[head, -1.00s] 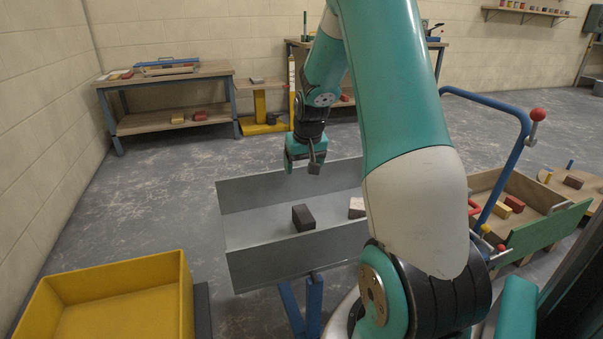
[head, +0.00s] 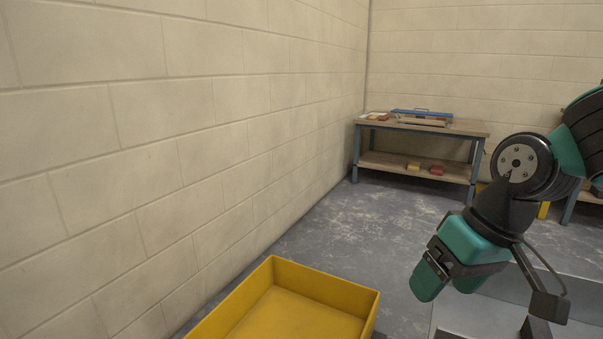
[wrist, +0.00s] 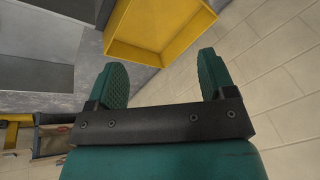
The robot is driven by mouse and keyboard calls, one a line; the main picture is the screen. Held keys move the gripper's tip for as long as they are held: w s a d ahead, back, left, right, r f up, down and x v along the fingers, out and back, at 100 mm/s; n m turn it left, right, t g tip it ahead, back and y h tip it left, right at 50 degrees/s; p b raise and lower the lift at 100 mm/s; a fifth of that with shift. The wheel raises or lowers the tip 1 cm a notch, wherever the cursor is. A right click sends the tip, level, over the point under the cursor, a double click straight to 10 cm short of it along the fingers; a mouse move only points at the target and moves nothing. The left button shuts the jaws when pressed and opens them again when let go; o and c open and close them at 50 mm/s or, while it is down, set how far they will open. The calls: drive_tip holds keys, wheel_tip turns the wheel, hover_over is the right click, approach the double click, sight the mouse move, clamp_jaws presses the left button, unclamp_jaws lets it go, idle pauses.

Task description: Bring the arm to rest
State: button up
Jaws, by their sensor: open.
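My gripper (head: 445,282) hangs at the right of the head view, above the floor beside the grey metal trough (head: 470,318). It is open. In the wrist view its two teal fingers stand wide apart (wrist: 162,68) with nothing between them. My arm enters from the right edge of the head view, bent, with the gripper pointing down and to the left.
A yellow tub (head: 325,284) stands on the floor left of my gripper; its inside looks empty. It also shows in the wrist view (wrist: 186,42). A block wall (head: 180,150) is at left, a workbench (head: 420,125) at the back.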

drive_tip(key=s+a+r+n+g, duration=0.1)
drive_tip(key=s+a+n, duration=0.15)
drive_tip(key=s, duration=0.35)
drive_tip(key=s+a+n+g, duration=0.1)
drive_tip(key=s+a+n, duration=0.1)
drive_tip(key=s+a, duration=0.25)
wheel_tip(320, 180, up, 31)
drive_tip(key=p, duration=3)
drive_tip(key=shift+s+d+m+y, duration=0.25)
drive_tip(key=shift+s+m+y, duration=0.1)
drive_tip(key=shift+y, duration=0.05)
drive_tip(key=shift+f, duration=0.1)
